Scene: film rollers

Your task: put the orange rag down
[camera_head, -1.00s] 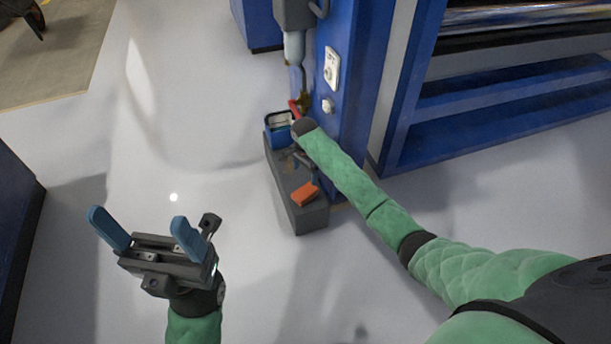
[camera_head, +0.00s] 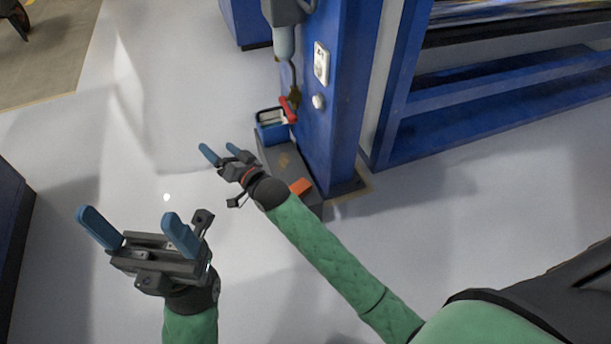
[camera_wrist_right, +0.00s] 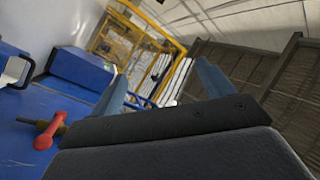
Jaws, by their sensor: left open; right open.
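The orange rag (camera_head: 300,187) lies on the grey bench (camera_head: 317,203) beside the blue machine column in the head view. My right forearm and wrist partly cover the bench and come close to the rag. My right gripper (camera_head: 220,153) is open and empty, left of the bench and over the floor. Its two blue fingers also show apart in the right wrist view (camera_wrist_right: 165,88), with nothing between them. My left gripper (camera_head: 138,226) is open and empty over the floor at the lower left.
A blue bin (camera_head: 268,126) stands at the bench's far end. A red-handled valve (camera_head: 288,110) is by the column (camera_head: 335,110); a red handle also shows in the right wrist view (camera_wrist_right: 50,130). Blue machinery fills the right.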

